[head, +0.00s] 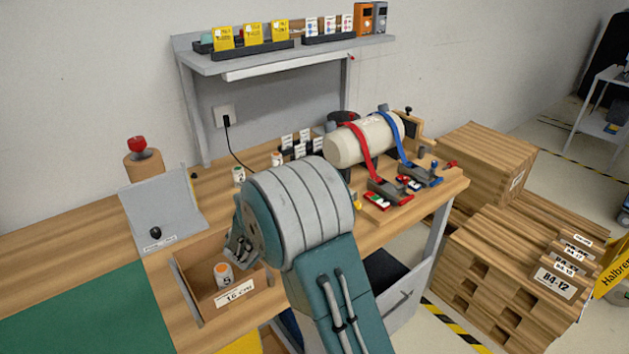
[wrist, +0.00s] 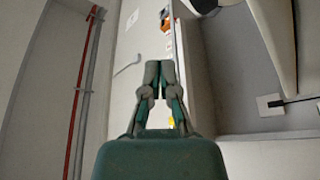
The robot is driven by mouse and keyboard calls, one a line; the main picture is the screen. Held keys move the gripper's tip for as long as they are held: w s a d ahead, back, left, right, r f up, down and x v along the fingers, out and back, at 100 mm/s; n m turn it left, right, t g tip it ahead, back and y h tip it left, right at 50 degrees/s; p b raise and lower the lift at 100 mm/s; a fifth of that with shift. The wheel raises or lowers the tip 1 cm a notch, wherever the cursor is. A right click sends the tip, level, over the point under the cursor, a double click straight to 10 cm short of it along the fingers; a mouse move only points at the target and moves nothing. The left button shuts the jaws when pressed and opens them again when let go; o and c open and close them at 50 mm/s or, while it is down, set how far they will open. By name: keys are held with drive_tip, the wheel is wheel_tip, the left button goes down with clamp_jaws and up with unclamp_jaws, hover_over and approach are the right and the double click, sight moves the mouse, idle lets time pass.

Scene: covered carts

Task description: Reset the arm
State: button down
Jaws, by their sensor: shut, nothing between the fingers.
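My gripper (wrist: 160,72) shows in the wrist view with its two fingers pointing up the picture and their tips together. It is shut and nothing shows between the fingers. In the head view, my arm rises from the bottom middle in front of the workbench, and its rounded joint hides part of the bench. A small part of my gripper (head: 241,248) shows at the left of that joint, above the wooden bin. Its fingertips cannot be made out there.
A grey shelf (head: 215,66) stands behind. Wooden crates (head: 490,250) stand at the right. A wall socket (wrist: 270,104) shows in the wrist view.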

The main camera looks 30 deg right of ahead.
drive_tip(key=a+f, duration=0.2)
drive_tip(key=a, duration=0.6)
drive_tip(key=s+d+r+m+g+y, duration=0.15)
drive_tip(key=s+d+g+y, duration=0.3)
drive_tip(key=s, duration=0.55)
drive_tip(key=s+d+r+g+y, duration=0.3)
drive_tip(key=s+g, duration=0.2)
drive_tip(key=s, duration=0.5)
drive_tip(key=s+a+n+t+y, duration=0.4)
drive_tip(key=s+a+t+y, duration=0.1)
drive_tip(key=s+a+y, duration=0.6)
drive_tip(key=shift+s+a+r, duration=0.35)
drive_tip(key=shift+a+r, duration=0.05)
drive_tip(key=shift+a, duration=0.35)
